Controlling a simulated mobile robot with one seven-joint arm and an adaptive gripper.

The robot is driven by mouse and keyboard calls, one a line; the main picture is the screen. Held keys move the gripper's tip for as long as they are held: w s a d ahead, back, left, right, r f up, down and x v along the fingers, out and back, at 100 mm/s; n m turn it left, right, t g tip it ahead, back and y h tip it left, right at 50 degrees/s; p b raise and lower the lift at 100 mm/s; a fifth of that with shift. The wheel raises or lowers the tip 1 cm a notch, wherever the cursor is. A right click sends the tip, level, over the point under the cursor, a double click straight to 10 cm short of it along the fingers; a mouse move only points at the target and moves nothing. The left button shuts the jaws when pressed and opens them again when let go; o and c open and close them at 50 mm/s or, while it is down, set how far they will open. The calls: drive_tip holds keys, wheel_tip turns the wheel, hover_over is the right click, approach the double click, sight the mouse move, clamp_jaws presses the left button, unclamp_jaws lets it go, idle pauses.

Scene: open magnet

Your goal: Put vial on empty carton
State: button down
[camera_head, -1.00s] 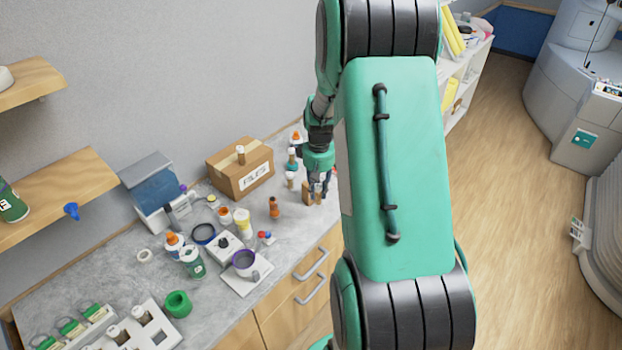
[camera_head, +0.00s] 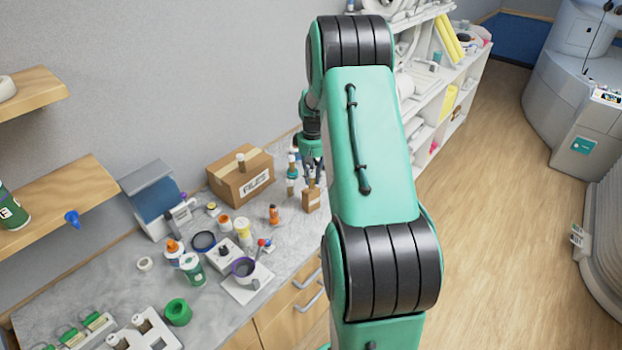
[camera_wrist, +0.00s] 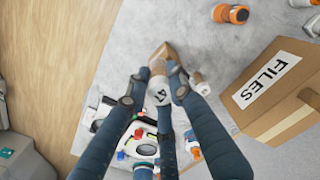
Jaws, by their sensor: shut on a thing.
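My gripper (camera_head: 313,170) is over the far end of the counter, and its fingers also show in the wrist view (camera_wrist: 157,82). It is shut on a pale vial (camera_wrist: 159,92) marked 47. A small brown carton (camera_head: 311,201) stands just below my gripper; a brown surface (camera_wrist: 164,52) shows past the vial in the wrist view. I cannot tell whether the vial touches it. I cannot see inside either carton.
Small bottles (camera_head: 291,175) stand close to the left of my gripper. An orange bottle (camera_head: 274,214) stands nearer. Jars, instruments and a green ring (camera_head: 178,312) crowd the near counter (camera_head: 110,290). Shelves (camera_head: 440,105) stand beyond on the right.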

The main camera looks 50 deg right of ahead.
sight(311, 178)
drive_tip(key=shift+w+d, duration=0.75)
drive_tip(key=shift+w, duration=0.15)
drive_tip(key=shift+f, duration=0.1)
drive_tip(key=shift+w+d+f, duration=0.1)
drive_tip(key=shift+w+d, duration=0.2)
drive_tip(key=shift+w, duration=0.05)
drive_tip(key=shift+f, duration=1.7)
drive_tip(key=shift+f, duration=0.15)
drive_tip(key=c, duration=1.5)
unclamp_jaws()
wheel_tip(311, 178, up, 12)
drive_tip(key=shift+r, duration=0.2)
